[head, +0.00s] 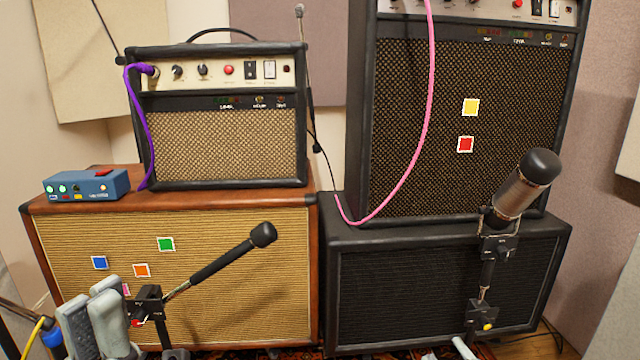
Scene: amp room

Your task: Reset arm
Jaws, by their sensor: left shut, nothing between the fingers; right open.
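My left gripper (98,302), with grey fingers, is at the lower left, in front of the tan-grille cabinet. It is shut with nothing visible between its fingers. A black microphone boom arm (222,262) with a rounded end stands just right of it; I cannot tell whether they touch. My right gripper is not in view.
A small amp (225,140) with a purple cable (134,100) and a blue pedal (87,186) sit on the brown cabinet (180,320). A tall black amp (480,160) with a pink cable (425,130) sits on a black cabinet (420,290). A microphone (525,185) stands before them.

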